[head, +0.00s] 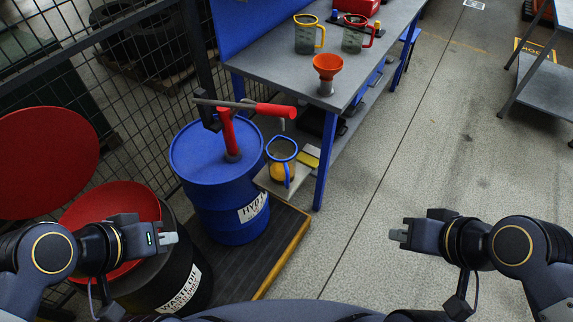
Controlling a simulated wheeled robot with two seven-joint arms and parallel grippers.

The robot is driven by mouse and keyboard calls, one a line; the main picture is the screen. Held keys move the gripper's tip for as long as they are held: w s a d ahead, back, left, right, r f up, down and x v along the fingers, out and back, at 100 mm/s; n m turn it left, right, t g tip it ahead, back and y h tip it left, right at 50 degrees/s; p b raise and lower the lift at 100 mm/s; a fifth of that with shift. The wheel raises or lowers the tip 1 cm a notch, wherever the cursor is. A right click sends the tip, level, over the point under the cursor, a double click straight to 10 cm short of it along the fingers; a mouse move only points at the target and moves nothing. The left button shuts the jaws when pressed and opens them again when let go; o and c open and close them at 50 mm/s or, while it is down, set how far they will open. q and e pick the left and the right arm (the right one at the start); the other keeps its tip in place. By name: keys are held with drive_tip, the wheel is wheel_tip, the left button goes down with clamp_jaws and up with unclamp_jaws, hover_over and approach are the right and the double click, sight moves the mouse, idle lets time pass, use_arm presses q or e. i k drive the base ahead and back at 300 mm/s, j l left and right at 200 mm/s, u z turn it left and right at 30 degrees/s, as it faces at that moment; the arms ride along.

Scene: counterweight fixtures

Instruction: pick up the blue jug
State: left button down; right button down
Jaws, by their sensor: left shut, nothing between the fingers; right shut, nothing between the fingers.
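The blue jug (282,158) has a blue rim and handle and yellowish contents low inside. It stands upright on a small shelf (268,184) beside the blue drum (205,185), under the pump's spout. My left gripper (170,239) is shut and empty at the lower left, over the waste-oil drum's edge and well short of the jug. My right gripper (398,235) is shut and empty at the lower right, above open floor and apart from the jug.
A red-handled pump (232,130) tops the blue drum. The waste-oil drum (180,280) has a red funnel (105,208). The workbench (275,65) holds a yellow-rimmed jug (305,35), a red-rimmed jug (353,36) and an orange funnel (327,68). Floor to the right is clear.

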sight(282, 152)
drive_tip(key=u, duration=1.75)
drive_tip(key=z, duration=1.75)
drive_tip(key=i+l, duration=0.1)
drive_tip(key=l, duration=0.3)
drive_tip(key=i+l, duration=0.1)
drive_tip(key=l, duration=0.3)
drive_tip(key=i+l, duration=0.15)
drive_tip(key=l, duration=0.25)
drive_tip(key=i+l, duration=0.1)
drive_tip(key=l, duration=0.3)
drive_tip(key=l+u, duration=0.2)
drive_tip(key=u, duration=2.15)
drive_tip(key=i+l, duration=0.05)
